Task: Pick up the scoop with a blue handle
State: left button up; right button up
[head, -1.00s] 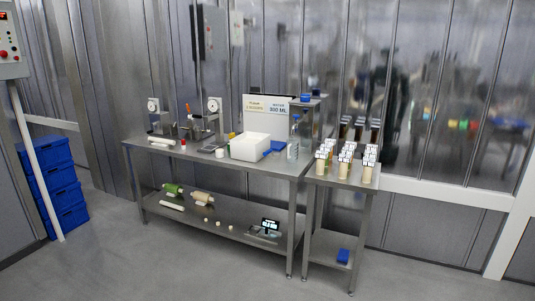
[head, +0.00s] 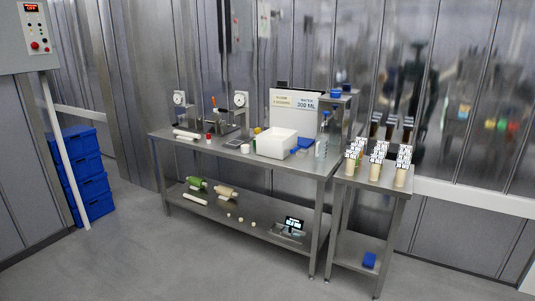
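I cannot make out a scoop with a blue handle for sure. A small blue item (head: 304,144) lies on the steel table (head: 225,146), just right of the white tub (head: 276,143); it is too small to tell its shape. Neither of my grippers is in view.
A clear bottle (head: 321,138) stands at the table's right end. Cups with labels (head: 378,158) crowd the side table. Rollers (head: 225,191) lie on the lower shelf. Blue crates (head: 84,178) are stacked at the left. The floor (head: 180,260) in front is clear.

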aim_at(299, 154)
jog(key=i+j+u, duration=0.15)
jog(key=i, duration=0.8)
jog(key=i+j+u, duration=0.1)
jog(key=i, duration=0.8)
